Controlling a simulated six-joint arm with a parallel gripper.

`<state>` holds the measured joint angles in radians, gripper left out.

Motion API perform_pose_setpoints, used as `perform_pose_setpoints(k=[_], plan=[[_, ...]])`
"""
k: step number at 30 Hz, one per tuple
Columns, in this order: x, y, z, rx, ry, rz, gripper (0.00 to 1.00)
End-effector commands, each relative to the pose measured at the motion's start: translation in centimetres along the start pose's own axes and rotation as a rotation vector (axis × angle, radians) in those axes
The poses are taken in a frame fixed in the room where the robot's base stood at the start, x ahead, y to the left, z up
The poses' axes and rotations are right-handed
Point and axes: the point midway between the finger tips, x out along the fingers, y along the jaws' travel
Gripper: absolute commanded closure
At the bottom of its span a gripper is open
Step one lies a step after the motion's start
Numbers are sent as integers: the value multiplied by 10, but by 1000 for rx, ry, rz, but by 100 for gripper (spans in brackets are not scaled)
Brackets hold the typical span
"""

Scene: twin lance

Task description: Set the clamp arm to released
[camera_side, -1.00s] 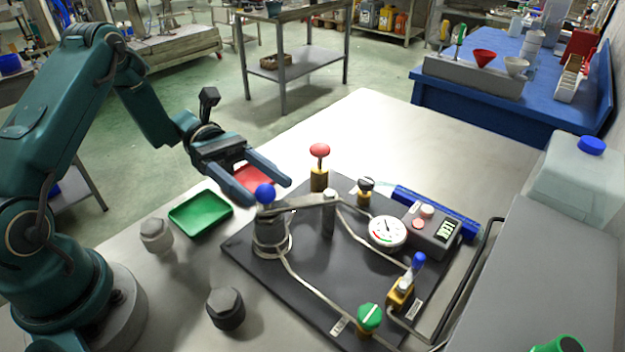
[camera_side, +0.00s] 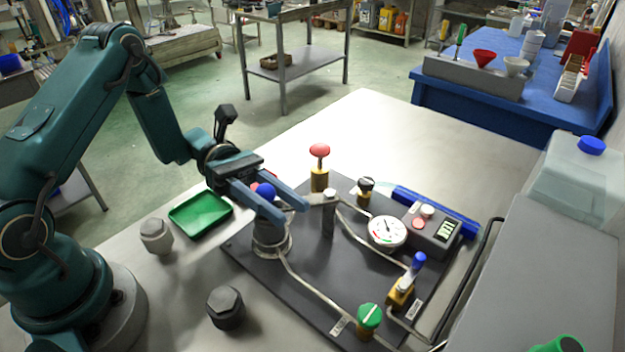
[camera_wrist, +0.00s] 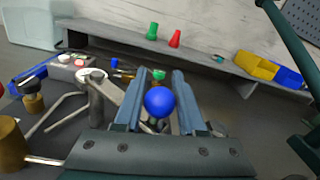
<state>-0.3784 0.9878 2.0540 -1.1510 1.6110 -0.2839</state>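The clamp arm (camera_side: 312,200) is a grey metal bar running from a post on the dark plate to a blue ball knob (camera_side: 265,191) above a round grey cup (camera_side: 270,240). My gripper (camera_side: 294,214) is at the knob end of the arm. Its two fingers are apart, with the knob between them. In the wrist view the blue knob (camera_wrist: 159,102) sits between the two fingers (camera_wrist: 157,80), with a gap seen on at least the left side. Contact with the knob is not clear. The near finger hides part of the arm and cup top.
On the plate (camera_side: 300,290) stand a red knob (camera_side: 319,150), a gauge (camera_side: 387,232), a blue-handled valve (camera_side: 417,262) and a green knob (camera_side: 369,316). A green tray (camera_side: 200,214) and two grey hex-topped pieces (camera_side: 226,307) (camera_side: 156,235) lie left of the plate.

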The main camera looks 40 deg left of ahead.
Motion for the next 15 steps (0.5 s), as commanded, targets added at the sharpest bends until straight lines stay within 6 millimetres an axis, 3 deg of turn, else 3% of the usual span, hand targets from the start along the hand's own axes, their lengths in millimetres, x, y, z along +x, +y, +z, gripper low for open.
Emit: perform_pose_setpoints(k=[1, 2, 3, 15], plan=[[0, 0, 0, 0, 0, 0, 84], [0, 0, 0, 0, 0, 0, 95], [0, 0, 0, 0, 0, 0, 100], [0, 0, 0, -1, 0, -1, 100]])
